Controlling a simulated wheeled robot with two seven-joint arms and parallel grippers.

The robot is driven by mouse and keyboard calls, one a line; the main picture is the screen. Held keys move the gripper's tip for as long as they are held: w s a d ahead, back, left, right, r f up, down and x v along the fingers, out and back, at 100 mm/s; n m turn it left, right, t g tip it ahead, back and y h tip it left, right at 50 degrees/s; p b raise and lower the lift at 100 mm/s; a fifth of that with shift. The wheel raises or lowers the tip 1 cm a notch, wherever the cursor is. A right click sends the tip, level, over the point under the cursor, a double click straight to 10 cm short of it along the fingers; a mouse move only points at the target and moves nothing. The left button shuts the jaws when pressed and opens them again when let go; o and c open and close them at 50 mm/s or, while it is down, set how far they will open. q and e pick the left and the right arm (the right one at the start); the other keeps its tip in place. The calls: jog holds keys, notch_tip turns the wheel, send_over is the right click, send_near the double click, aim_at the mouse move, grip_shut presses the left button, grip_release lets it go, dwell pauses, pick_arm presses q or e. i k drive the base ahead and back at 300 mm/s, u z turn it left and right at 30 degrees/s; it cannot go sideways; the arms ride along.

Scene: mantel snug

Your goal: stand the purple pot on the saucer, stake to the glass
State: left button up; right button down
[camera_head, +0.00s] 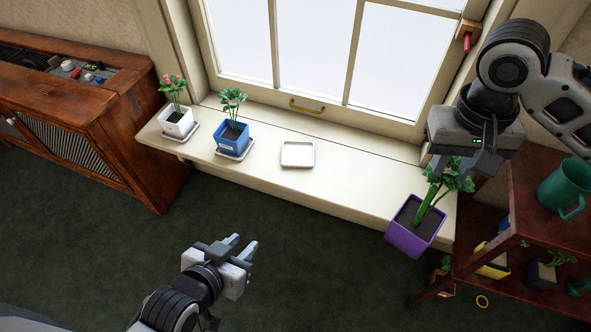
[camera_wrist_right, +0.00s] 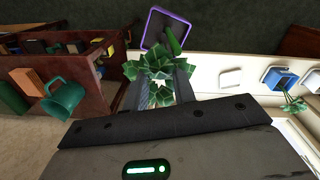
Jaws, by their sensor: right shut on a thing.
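The purple pot (camera_head: 407,239) holds a leafy plant and a thick green stake (camera_head: 426,205). It is tilted at the right end of the sill, overlapping its front edge. My right gripper (camera_head: 460,172) is shut above the pot, at the upper stake and leaves. The leaves hide the exact grip. In the right wrist view the pot (camera_wrist_right: 152,30) shows beyond the fingers (camera_wrist_right: 158,92). The empty white saucer (camera_head: 298,154) lies mid-sill in front of the window glass (camera_head: 310,45), left of the pot. My left gripper (camera_head: 245,249) is open and empty over the floor.
A blue pot (camera_head: 229,140) and a white pot (camera_head: 178,124) stand on saucers on the left of the sill (camera_head: 360,185). A wooden shelf (camera_head: 520,200) with a green watering can (camera_head: 565,187) stands at right.

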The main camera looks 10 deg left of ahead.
aim_at(299, 153)
jog(key=u, duration=0.4)
jog(key=i, duration=0.75)
jog(key=u, duration=0.8)
